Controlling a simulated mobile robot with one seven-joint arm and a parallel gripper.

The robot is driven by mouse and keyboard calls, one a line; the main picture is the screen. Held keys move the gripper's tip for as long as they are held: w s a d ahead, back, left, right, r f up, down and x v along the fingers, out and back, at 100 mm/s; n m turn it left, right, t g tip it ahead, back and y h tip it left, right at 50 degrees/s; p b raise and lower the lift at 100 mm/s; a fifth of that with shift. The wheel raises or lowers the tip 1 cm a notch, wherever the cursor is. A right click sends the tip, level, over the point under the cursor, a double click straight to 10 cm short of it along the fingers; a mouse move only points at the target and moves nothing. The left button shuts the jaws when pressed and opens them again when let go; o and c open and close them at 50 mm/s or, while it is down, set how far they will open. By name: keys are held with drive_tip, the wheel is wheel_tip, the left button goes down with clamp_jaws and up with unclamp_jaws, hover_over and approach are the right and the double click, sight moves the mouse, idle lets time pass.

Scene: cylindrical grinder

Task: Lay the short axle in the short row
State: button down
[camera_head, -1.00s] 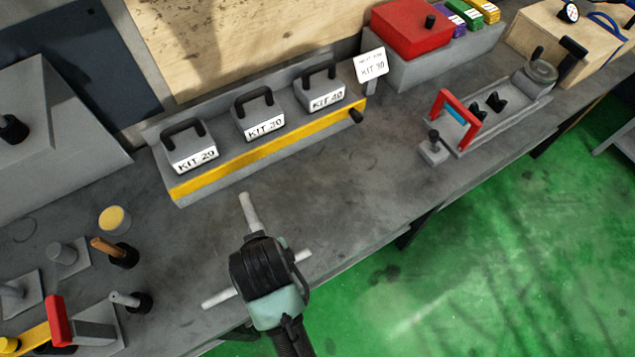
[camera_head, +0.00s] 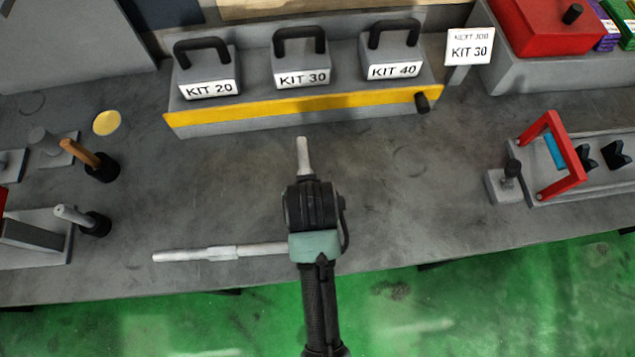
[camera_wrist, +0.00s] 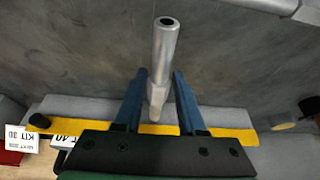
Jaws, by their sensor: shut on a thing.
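My gripper (camera_head: 304,185) is shut on a pale metal stepped axle (camera_head: 303,155), whose far end sticks out beyond the gripper over the bench. In the wrist view the axle (camera_wrist: 164,45) stands between the two blue fingers (camera_wrist: 158,98), with its hollow round end facing the camera. The wrist hides the fingertips in the head view. A second, longer stepped rod (camera_head: 205,254) lies near the bench's front edge, left of my gripper, and its right end is hidden behind it. A fixture with black V-shaped rests (camera_head: 612,155) stands at the right. I cannot tell which row is the short one.
A yellow-fronted rack (camera_head: 300,105) holds KIT 20, KIT 30 and KIT 40 blocks at the back. A red hinged frame (camera_head: 553,150) stands on the right fixture.

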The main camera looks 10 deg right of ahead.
drive_tip(key=f+p, duration=0.1)
drive_tip(key=f, duration=0.1)
drive_tip(key=w+d+f+p, duration=0.1)
drive_tip(key=f, duration=0.1)
drive_tip(key=d+f+p, duration=0.1)
drive_tip(key=f, duration=0.1)
drive_tip(key=shift+w+f, duration=0.15)
drive_tip(key=shift+f, duration=0.2)
idle(0.4)
drive_tip(key=shift+f, duration=0.15)
drive_tip(key=c, duration=0.5)
unclamp_jaws()
drive_tip(key=shift+f, duration=0.1)
